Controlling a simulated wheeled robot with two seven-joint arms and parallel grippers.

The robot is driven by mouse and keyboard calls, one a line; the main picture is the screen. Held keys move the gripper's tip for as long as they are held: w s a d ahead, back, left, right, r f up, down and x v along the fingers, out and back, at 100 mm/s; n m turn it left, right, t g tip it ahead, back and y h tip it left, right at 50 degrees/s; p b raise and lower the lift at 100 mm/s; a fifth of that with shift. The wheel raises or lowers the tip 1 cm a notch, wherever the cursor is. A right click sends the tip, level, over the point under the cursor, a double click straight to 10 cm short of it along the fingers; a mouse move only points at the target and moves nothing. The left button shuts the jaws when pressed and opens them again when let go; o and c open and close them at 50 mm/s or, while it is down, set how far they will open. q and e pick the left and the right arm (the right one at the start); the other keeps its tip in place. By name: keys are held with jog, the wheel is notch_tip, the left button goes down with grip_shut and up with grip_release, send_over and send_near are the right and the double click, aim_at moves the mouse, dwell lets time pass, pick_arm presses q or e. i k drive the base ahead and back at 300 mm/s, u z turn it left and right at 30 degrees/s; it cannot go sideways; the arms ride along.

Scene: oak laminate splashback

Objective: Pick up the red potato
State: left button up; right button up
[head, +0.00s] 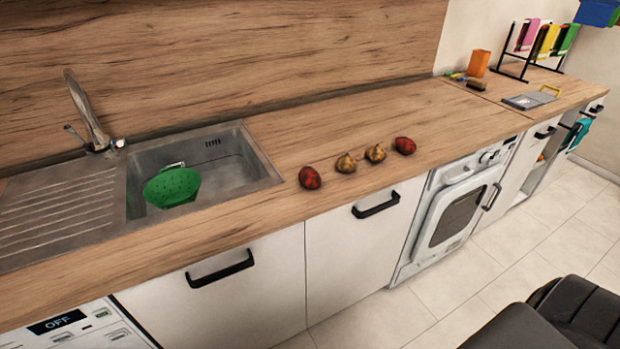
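Two red potatoes lie on the wooden countertop (395,118) in the head view. One red potato (310,178) is at the left end of a short row, just right of the sink. The other red potato (405,145) is at the right end of the row. Between them sit two yellowish-brown items (346,163) that look like onions, the second one (375,153) a little farther right. All of them stand apart from each other. Neither of my grippers is in view. A black part at the bottom right may be my own arm.
A metal sink (262,167) holds a green colander (172,187). A faucet (90,115) rises behind it. Cabinet handles (376,204) stick out below the counter edge. A rack with coloured cloths (545,40) and an orange box (478,63) stand far right. The counter around the row is clear.

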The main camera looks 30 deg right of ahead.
aim_at(309, 177)
jog(key=z, duration=2.6)
jog(key=i, duration=3.2)
jog(key=u, duration=3.15)
